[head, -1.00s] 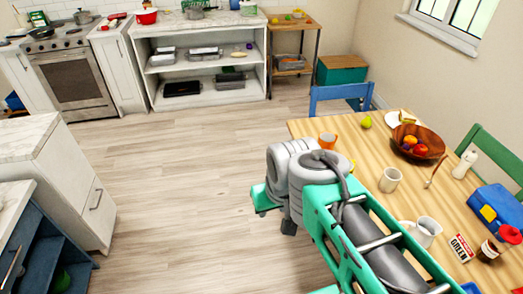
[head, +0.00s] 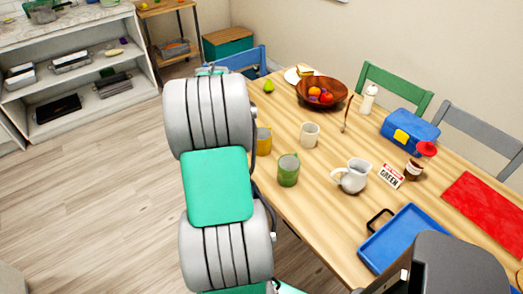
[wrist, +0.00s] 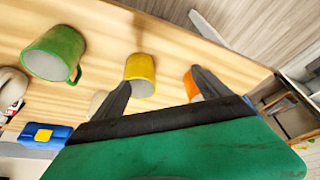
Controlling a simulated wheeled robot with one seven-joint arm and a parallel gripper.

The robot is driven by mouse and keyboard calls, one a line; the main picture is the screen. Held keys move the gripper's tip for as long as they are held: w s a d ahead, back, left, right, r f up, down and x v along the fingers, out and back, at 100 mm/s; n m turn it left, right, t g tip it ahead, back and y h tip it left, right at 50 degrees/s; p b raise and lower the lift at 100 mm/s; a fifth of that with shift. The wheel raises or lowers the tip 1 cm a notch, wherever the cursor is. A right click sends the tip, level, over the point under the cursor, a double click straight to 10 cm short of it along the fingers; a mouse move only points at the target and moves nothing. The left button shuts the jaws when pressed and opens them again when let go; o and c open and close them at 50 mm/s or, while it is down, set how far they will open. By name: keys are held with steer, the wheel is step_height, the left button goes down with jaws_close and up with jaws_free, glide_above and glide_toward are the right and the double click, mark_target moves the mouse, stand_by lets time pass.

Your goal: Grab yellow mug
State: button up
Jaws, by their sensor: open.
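The yellow mug (head: 264,143) stands on the wooden table near its left edge, partly hidden by my arm in the head view. In the wrist view the yellow mug (wrist: 140,70) appears beyond my gripper (wrist: 161,78), between the two fingers in the picture and nearer the left one. My gripper is open with nothing held; the head view hides its fingers behind the arm. A green mug (head: 288,170) stands close to the yellow mug; it shows at the left of the wrist view (wrist: 54,54). An orange mug (wrist: 192,84) is partly behind the right finger.
The table (head: 315,205) also bears a white mug (head: 310,135), a white pitcher (head: 352,176), a fruit bowl (head: 322,95), a blue tray (head: 407,238) and a blue lunch box (head: 409,127). Chairs stand around it. The floor (head: 110,200) at left is clear.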

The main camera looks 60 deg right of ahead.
mark_target(259, 131)
steer(key=shift+o, duration=0.5)
steer(key=s+d+f, duration=0.1)
steer(key=s+d+f+m, duration=0.1)
steer(key=s+d, duration=0.1)
steer(key=s+d+f+m, duration=0.1)
steer(key=s+d, duration=0.1)
steer(key=shift+f+g, duration=0.2)
steer(key=shift+g, duration=0.1)
steer(key=p+x, duration=0.1)
steer(key=x, duration=0.6)
steer(key=shift+d+f, duration=0.25)
steer(key=shift+d, duration=0.05)
steer(key=c, duration=1.6)
steer(key=shift+w+r, duration=0.1)
steer(key=shift+c, duration=0.7)
